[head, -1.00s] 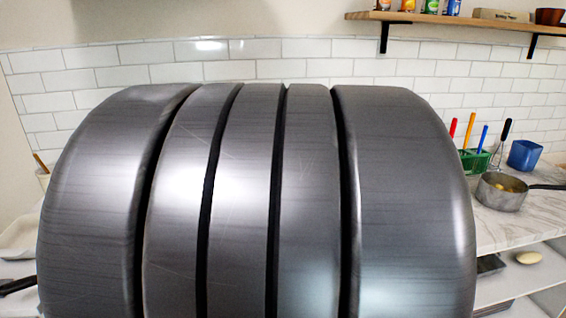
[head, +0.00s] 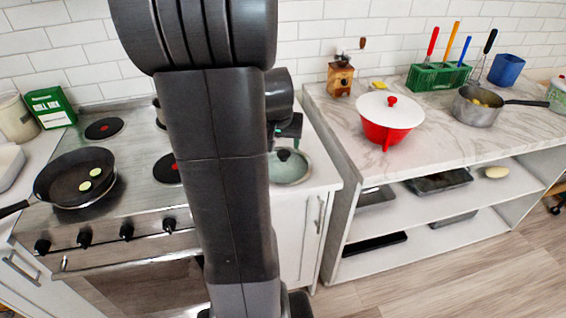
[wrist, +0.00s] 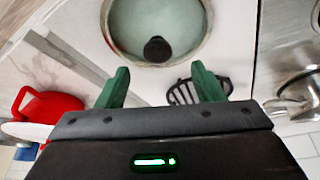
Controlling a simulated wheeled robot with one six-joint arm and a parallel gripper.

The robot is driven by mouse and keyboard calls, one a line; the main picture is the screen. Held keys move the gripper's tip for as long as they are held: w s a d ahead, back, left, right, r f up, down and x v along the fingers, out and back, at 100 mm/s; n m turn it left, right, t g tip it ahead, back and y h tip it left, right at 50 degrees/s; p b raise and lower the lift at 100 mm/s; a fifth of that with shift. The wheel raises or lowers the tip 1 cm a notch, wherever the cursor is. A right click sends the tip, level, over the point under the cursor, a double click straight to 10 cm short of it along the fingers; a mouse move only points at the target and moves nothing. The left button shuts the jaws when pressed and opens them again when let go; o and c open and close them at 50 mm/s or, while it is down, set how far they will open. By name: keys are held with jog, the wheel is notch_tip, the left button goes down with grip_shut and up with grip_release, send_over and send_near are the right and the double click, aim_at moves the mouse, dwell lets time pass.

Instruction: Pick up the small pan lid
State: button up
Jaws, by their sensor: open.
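The small pan lid (head: 289,178) is round, greenish glass with a metal rim and a black knob. It lies knob up on the white counter between the stove and the marble counter. My arm hides its left part in the head view. In the wrist view the lid (wrist: 135,22) shows at the top centre, with its knob (wrist: 157,49) on the near side. My gripper (wrist: 160,82) is open, its two green fingers apart and nothing between them. The knob appears just beyond the fingertips, roughly centred between them. I see no contact.
A stove with a black frying pan (head: 75,178) is at left. A red pot with a white lid (head: 390,117), a grinder (head: 341,76) and a saucepan (head: 478,108) stand on the marble counter. A black slotted object (wrist: 184,94) is near the right finger.

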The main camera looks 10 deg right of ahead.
aim_at(283, 153)
jog(key=shift+p+x, duration=0.4)
jog(key=shift+x, duration=2.2)
jog(key=shift+s, duration=0.2)
grip_shut()
